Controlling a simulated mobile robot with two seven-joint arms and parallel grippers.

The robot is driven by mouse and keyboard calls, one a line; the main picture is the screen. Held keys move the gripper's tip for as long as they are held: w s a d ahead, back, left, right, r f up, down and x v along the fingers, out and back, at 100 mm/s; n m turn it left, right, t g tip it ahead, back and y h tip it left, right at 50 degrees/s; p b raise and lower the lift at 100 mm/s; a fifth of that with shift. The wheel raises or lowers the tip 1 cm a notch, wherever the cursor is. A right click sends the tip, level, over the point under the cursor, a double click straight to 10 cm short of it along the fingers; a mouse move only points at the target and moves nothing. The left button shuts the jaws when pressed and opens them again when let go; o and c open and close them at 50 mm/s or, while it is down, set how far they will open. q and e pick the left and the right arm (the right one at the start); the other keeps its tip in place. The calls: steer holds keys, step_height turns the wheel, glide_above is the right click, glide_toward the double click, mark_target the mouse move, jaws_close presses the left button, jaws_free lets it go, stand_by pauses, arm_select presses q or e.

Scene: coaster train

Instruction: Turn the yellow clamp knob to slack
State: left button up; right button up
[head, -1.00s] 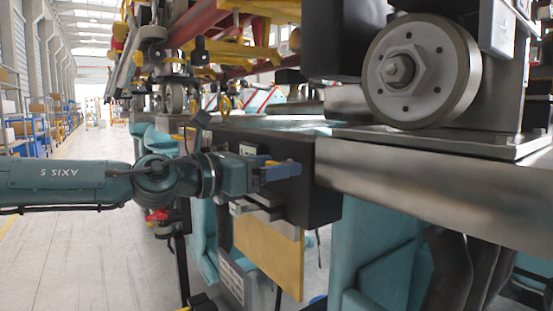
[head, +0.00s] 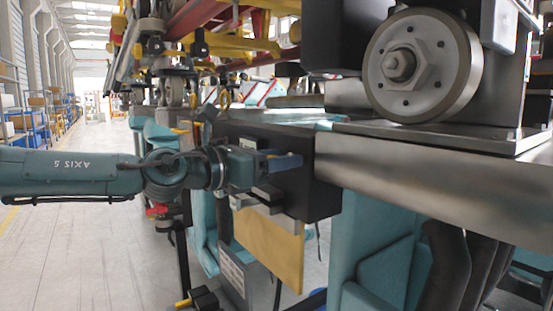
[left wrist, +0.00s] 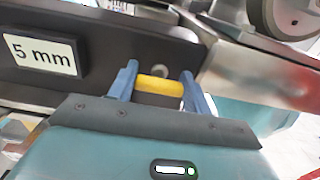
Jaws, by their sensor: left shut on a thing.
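The yellow clamp knob (left wrist: 160,86) shows in the left wrist view as a short yellow bar. It lies between the two blue fingers of my left gripper (left wrist: 158,88), which is shut on it. A small grey round end shows just behind the knob. The knob is hidden behind the fingers there. My right gripper is not in view.
A "5 mm" label (left wrist: 40,54) is on the dark face beside the knob. A steel rail (head: 440,190) and a large wheel (head: 423,68) are to the right. A yellow plate (head: 270,250) hangs below the gripper. Open floor (head: 90,250) lies to the left.

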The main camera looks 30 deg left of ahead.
arm_select(q)
steer(key=shift+c, duration=1.2)
steer(key=n, duration=0.2)
steer(key=shift+n, duration=0.4)
steer(key=n, duration=0.5)
steer(key=shift+a+n, duration=0.1)
steer(key=shift+n, duration=1)
steer(key=n, duration=0.2)
steer(key=shift+f+n, duration=0.1)
steer(key=shift+n, duration=0.2)
steer(key=n, duration=0.5)
steer(key=shift+n, duration=0.3)
